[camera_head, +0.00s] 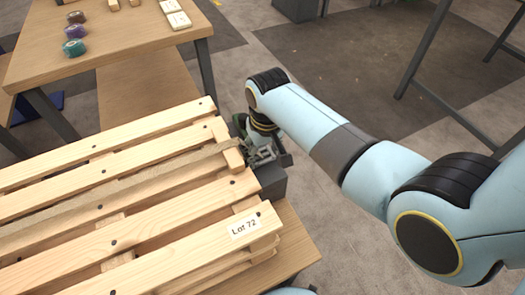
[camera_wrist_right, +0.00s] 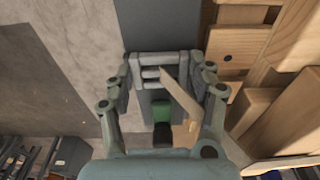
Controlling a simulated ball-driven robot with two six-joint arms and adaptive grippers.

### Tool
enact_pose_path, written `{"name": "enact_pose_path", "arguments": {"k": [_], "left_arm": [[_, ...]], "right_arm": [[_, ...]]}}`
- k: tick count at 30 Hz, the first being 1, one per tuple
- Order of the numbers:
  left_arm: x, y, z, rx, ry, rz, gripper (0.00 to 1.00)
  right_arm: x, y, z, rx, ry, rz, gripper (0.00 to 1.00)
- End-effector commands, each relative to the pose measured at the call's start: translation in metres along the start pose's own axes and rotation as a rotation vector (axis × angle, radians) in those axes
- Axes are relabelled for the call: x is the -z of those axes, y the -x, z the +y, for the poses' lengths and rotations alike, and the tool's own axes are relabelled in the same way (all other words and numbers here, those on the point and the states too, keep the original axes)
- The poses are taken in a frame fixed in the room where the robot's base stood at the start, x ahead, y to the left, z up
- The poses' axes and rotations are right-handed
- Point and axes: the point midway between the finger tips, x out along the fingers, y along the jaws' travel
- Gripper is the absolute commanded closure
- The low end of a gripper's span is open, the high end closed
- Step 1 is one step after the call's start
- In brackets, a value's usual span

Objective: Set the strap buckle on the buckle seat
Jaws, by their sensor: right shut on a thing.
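The strap buckle (camera_wrist_right: 150,73) is a grey metal frame with crossbars, between the fingers of my right gripper (camera_wrist_right: 166,66), which is shut on it. A tan strap (camera_wrist_right: 180,93) runs from the buckle. In the head view my right gripper (camera_head: 262,150) is at the pallet's right edge, beside the strap (camera_head: 150,178) lying across the slats. A dark grey block (camera_head: 271,183) stands just beyond that edge; I cannot tell whether it is the buckle seat. In the wrist view a green piece (camera_wrist_right: 160,112) shows beyond the buckle. Contact with any seat is unclear. My left gripper is out of view.
The wooden pallet (camera_head: 245,187) with a "Lot 72" label (camera_head: 245,227) rests on a wooden table (camera_head: 298,244). Another table (camera_head: 130,48) at the upper left holds several coloured rolls and white cards.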

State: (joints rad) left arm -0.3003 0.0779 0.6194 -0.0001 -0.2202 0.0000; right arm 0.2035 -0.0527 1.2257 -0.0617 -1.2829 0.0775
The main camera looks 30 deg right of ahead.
Motion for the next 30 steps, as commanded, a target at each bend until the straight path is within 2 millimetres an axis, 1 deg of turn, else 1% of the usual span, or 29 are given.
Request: {"name": "enact_pose_path", "arguments": {"k": [11,14,15,16,17,26,30], "left_arm": [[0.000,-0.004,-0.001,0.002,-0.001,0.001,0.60],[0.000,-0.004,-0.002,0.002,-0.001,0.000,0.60],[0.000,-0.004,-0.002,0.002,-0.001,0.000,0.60],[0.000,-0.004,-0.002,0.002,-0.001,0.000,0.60],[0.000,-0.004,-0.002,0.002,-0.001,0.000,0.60],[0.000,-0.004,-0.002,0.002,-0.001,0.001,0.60],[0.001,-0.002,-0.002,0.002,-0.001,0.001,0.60]], "right_arm": [[-0.002,-0.013,0.000,0.000,0.000,-0.002,0.78],[-0.003,-0.013,0.000,0.000,0.000,-0.003,0.78],[-0.004,-0.014,0.000,0.000,0.000,-0.004,0.41],[-0.004,-0.014,0.000,0.000,0.000,-0.004,0.37],[-0.004,-0.014,0.000,0.000,0.000,-0.005,0.35],[-0.006,-0.015,0.000,-0.001,0.000,-0.008,0.35],[-0.005,-0.008,0.000,-0.001,0.000,-0.008,0.35]]}}
